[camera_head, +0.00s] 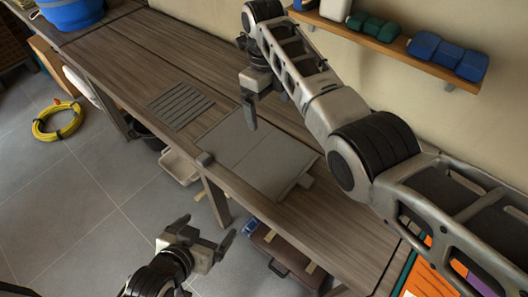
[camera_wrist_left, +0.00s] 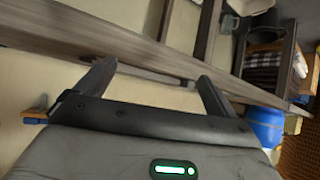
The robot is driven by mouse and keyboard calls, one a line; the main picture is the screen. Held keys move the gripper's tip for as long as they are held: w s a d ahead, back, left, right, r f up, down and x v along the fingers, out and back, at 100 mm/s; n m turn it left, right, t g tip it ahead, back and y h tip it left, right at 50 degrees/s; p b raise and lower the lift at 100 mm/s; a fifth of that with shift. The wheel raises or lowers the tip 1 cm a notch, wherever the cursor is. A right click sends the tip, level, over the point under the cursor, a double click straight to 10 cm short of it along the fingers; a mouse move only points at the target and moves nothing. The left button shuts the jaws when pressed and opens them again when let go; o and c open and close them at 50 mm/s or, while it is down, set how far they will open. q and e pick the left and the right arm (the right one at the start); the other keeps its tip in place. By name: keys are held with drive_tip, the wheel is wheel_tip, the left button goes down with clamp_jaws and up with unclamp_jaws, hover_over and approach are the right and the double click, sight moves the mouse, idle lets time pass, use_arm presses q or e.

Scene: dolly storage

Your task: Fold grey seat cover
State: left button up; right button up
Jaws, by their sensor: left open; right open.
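The flat grey panel that looks like the seat cover (camera_head: 270,160) lies on the wooden bench, with a seam across it and small light tabs at its near left and right corners. My right gripper (camera_head: 248,80) is open and empty, its lower finger over or close to the panel's far edge; I cannot tell if it touches. My left gripper (camera_head: 206,234) is open and empty, low in front of the bench and apart from the panel. Its two spread fingers show in the left wrist view (camera_wrist_left: 153,85) with nothing between them. The seat cover is not clearly seen there.
A slatted grey mat (camera_head: 180,105) lies left of the panel on the bench (camera_head: 120,60). A blue bucket (camera_head: 72,12) stands at the far left end. A wall shelf (camera_head: 400,45) holds blue and green items. A brown case (camera_head: 285,255) sits below; a yellow coil (camera_head: 58,120) lies on the floor.

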use_arm(q)
drive_tip(key=shift+f, duration=0.85)
use_arm(e)
drive_tip(key=shift+f, duration=0.15)
use_arm(q)
drive_tip(key=shift+r+p, duration=2.2)
drive_tip(key=shift+p, duration=0.05)
use_arm(e)
wheel_tip(320, 180, up, 7)
use_arm(q)
drive_tip(key=shift+s, duration=0.1)
